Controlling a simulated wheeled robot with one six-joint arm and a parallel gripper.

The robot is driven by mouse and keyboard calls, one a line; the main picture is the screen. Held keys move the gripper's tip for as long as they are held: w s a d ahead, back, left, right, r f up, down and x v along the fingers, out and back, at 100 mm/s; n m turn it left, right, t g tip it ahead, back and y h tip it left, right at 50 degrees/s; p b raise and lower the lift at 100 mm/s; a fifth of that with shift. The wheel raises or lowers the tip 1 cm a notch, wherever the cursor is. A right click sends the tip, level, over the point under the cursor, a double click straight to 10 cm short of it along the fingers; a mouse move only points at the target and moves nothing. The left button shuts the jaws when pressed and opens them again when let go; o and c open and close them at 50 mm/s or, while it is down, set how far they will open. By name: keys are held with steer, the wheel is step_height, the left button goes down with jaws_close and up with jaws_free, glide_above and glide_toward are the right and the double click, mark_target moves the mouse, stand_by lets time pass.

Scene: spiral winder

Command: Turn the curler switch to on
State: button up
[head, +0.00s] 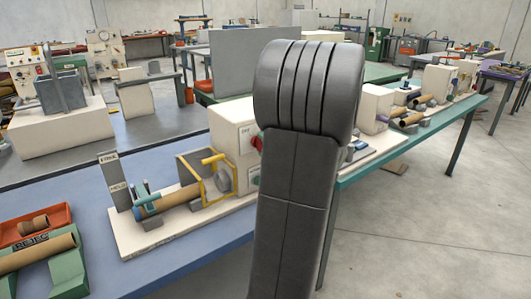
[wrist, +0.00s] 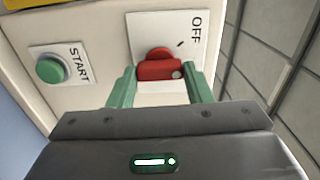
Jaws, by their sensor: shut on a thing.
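The curler switch (wrist: 158,68) is a red knob on a white plate (wrist: 196,58) lettered OFF, on the machine's pale front panel. My gripper (wrist: 160,72) has its two green fingers on either side of the knob's bar, shut on it. The bar lies crosswise in the wrist view, with a pale dot near its right end. Which setting it points to I cannot tell. In the head view, part of the red switch (head: 258,143) shows beside my arm, which hides the gripper.
A green START button (wrist: 50,70) sits left of the switch in the wrist view. In the head view, the white machine box (head: 226,128) stands on a blue bench (head: 80,195), with a yellow guard frame (head: 212,178) and cardboard tube (head: 180,198) beside it. Open floor (head: 430,220) lies right.

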steer(key=shift+m, duration=4.1)
steer(key=shift+f, duration=0.1)
steer(key=o, duration=1)
steer(key=v, duration=1.3)
steer(key=shift+s+d+b, duration=0.25)
steer(key=shift+s+b, duration=0.05)
steer(key=shift+s, duration=0.05)
steer(key=x, duration=1.4)
steer(key=shift+p, duration=0.35)
steer(key=shift+s+d, duration=0.1)
